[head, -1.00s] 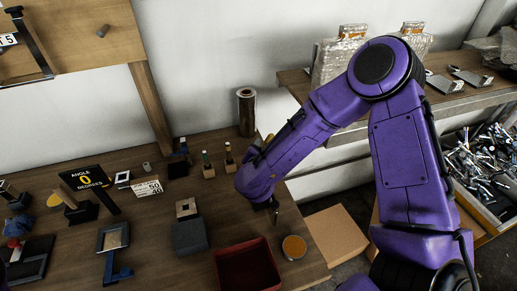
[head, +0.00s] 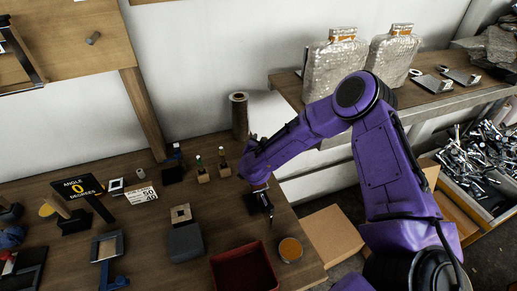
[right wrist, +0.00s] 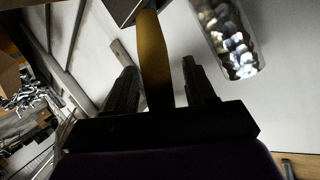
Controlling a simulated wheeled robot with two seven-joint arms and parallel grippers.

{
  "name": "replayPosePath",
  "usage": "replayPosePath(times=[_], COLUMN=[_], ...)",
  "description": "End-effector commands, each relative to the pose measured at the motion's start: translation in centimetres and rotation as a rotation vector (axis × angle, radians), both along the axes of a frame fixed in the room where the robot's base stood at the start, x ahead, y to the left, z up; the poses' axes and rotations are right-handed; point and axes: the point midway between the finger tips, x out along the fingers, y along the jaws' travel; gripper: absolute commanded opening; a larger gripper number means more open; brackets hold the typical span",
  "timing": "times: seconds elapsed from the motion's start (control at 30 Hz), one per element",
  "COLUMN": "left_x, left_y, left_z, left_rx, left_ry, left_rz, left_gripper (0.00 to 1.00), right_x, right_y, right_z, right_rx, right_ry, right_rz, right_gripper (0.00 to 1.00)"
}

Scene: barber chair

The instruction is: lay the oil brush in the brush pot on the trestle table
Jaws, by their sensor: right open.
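My right gripper (head: 264,207) is low over the right part of the trestle table (head: 140,235), partly hidden by its own purple arm. In the right wrist view its two dark fingers (right wrist: 158,88) stand apart. A yellow-brown handle (right wrist: 154,50), apparently the oil brush's, runs between them, with gaps at the sides and a grey end at the top edge. I cannot make out the brush in the head view. A round pot with an orange top (head: 290,249) stands just in front of the gripper; I cannot tell if it is the brush pot. My left gripper is not in view.
A dark red open tray (head: 229,262) lies at the front edge. A brown cylinder (head: 239,115) and two small bottles in wooden blocks (head: 202,174) stand behind. A dark block (head: 185,242) is to the left. A side shelf (head: 417,98) carries wrapped bottles (head: 336,62).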

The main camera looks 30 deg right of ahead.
Motion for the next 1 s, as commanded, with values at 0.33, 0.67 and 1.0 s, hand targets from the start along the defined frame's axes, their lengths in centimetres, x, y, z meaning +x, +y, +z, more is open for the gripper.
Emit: replayPosePath(times=[0.33, 0.67, 1.0], left_x=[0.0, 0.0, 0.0], left_y=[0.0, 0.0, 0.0], left_z=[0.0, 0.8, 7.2], left_rx=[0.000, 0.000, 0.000], left_ry=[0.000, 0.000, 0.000], left_rz=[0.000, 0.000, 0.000], left_gripper=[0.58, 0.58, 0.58], right_x=[0.0, 0.0, 0.0], right_y=[0.1, 0.1, 0.1], right_z=[0.0, 1.0, 8.1], right_rx=[0.001, 0.001, 0.000], right_ry=[-0.001, -0.001, -0.003], right_rz=[0.000, 0.000, 0.000], right_gripper=[0.00, 0.00, 0.00])
